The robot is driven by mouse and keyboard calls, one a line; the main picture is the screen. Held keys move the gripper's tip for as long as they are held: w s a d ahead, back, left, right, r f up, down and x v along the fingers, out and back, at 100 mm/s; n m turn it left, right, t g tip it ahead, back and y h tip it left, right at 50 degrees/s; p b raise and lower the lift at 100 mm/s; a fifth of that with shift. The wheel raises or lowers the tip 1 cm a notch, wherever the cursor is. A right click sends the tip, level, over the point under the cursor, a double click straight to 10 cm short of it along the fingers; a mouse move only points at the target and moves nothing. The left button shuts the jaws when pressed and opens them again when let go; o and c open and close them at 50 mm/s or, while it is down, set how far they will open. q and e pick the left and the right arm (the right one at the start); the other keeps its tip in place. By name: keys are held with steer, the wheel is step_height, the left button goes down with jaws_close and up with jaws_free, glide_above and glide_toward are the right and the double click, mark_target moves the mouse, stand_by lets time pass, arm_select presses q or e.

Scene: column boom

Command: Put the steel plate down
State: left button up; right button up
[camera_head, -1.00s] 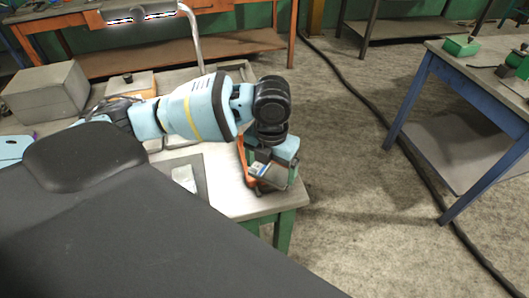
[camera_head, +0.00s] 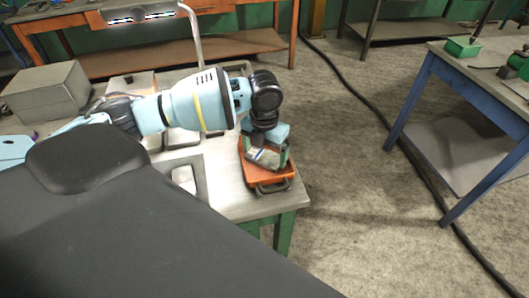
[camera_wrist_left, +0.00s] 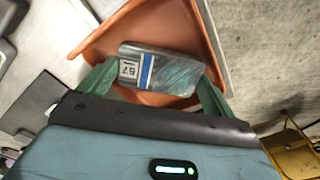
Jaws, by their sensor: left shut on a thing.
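The steel plate (camera_head: 262,157) is a flat grey piece with a white and blue marking. In the left wrist view the plate (camera_wrist_left: 175,72) shows a label reading 57. My left gripper (camera_head: 266,155) is shut on it, with a green finger at each side; it also shows in the left wrist view (camera_wrist_left: 155,85). The plate is over an orange tray (camera_head: 270,178) at the table's right corner, and the tray (camera_wrist_left: 115,38) surrounds it in the wrist view. I cannot tell whether the plate touches the tray floor. My right gripper is not in view.
The pale table (camera_head: 235,200) also holds a dark mat with a light piece (camera_head: 184,178) and a grey box (camera_head: 45,92). Open floor lies to the right of the table. A blue-legged bench (camera_head: 455,75) stands farther right, with a dark cable (camera_head: 385,125) between.

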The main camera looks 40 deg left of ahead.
mark_target(265, 156)
arm_select(q)
steer(key=shift+f, duration=0.3)
steer(key=shift+f, duration=0.1)
steer(key=o, duration=1.2)
steer(key=shift+f, duration=0.1)
step_height(265, 156, up, 12)
steer(key=shift+r+p, duration=0.15)
steer(key=shift+p, duration=0.15)
